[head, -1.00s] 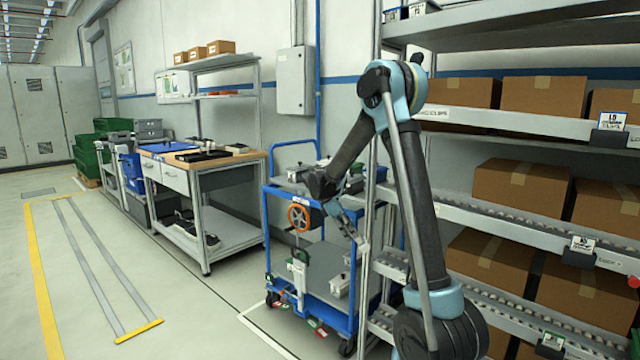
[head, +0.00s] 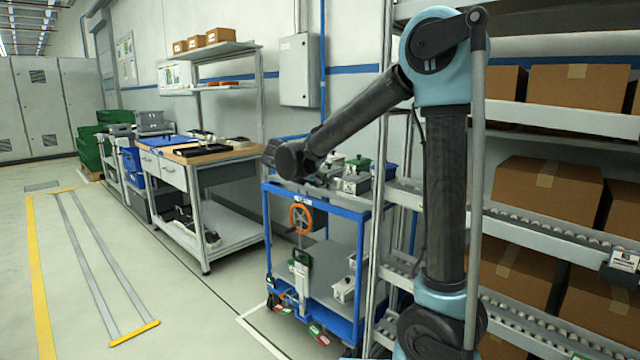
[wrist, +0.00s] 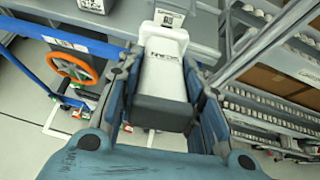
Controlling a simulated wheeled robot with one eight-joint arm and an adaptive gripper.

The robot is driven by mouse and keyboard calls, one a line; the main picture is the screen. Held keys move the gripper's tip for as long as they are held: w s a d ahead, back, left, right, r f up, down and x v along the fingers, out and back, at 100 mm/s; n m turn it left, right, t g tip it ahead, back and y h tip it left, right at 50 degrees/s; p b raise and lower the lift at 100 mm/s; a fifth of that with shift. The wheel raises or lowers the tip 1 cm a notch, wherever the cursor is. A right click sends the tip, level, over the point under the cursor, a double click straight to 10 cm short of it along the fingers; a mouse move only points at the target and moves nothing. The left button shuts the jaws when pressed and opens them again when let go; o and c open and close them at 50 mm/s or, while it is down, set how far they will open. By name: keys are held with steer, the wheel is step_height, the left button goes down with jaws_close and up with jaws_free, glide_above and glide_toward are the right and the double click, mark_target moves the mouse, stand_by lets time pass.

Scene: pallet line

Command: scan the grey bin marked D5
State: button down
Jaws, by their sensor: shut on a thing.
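My gripper (wrist: 164,62) is shut on a white and dark-grey boxy device (wrist: 164,75) with dark lettering, seen between its fingers in the wrist view. I cannot tell for sure that it is a scanner. Beyond it is a small pale label with a dark code (wrist: 170,18). In the head view my arm reaches left over the blue cart, and the fingers are hard to make out. I cannot read a D5 mark anywhere. Grey bins (head: 150,120) stand far left by the green crates, their marks too small to read.
The blue cart (head: 318,208) has an orange ring (head: 301,218) on its side and several small items on its decks. A roller rack (head: 545,232) with cardboard boxes stands at right. A workbench (head: 205,155) is behind the cart. The floor at left is open.

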mark_target(334, 184)
steer(key=w+d, duration=0.1)
steer(key=w+d+f, duration=0.1)
steer(key=w+d, duration=0.1)
steer(key=shift+w+f, duration=0.2)
steer(key=shift+f, duration=0.1)
steer(key=shift+x, duration=1)
steer(key=shift+w+d+f, duration=0.15)
steer(key=shift+w+d, duration=0.2)
steer(key=shift+w, duration=0.2)
stand_by(0.8)
stand_by(0.4)
steer(key=shift+s+f+v, duration=0.1)
steer(key=shift+f+v, duration=0.05)
steer(key=shift+v, duration=1.2)
steer(key=shift+s+f+v, duration=0.1)
steer(key=shift+f+v, duration=0.05)
steer(key=shift+v, duration=1.2)
steer(key=shift+s+f+v, duration=0.1)
steer(key=shift+f+v, duration=0.1)
steer(key=shift+v, duration=1.15)
steer(key=shift+a, duration=0.25)
